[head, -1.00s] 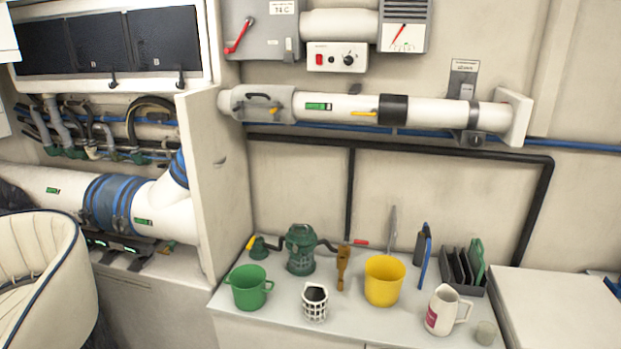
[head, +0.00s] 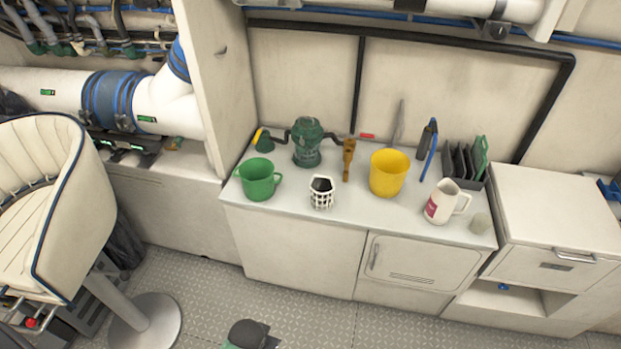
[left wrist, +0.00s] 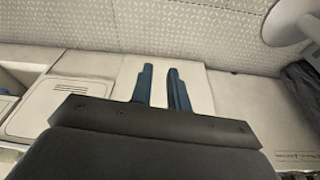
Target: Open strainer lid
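The green strainer (head: 306,147) stands upright at the back of the grey-white counter, with dark pipes on both sides. Its top looks closed; the lid's details are too small to tell. A white strainer basket (head: 322,194) with a dark inside stands on the counter in front of it. A brown, wrench-like tool (head: 348,160) stands just right of the strainer. My left gripper (left wrist: 160,70) shows in the left wrist view with its two dark blue fingers apart and nothing between them. It is away from the strainer. Neither gripper shows in the head view.
A cream seat (head: 40,200) stands at left. The patterned floor before the counter looks mostly clear.

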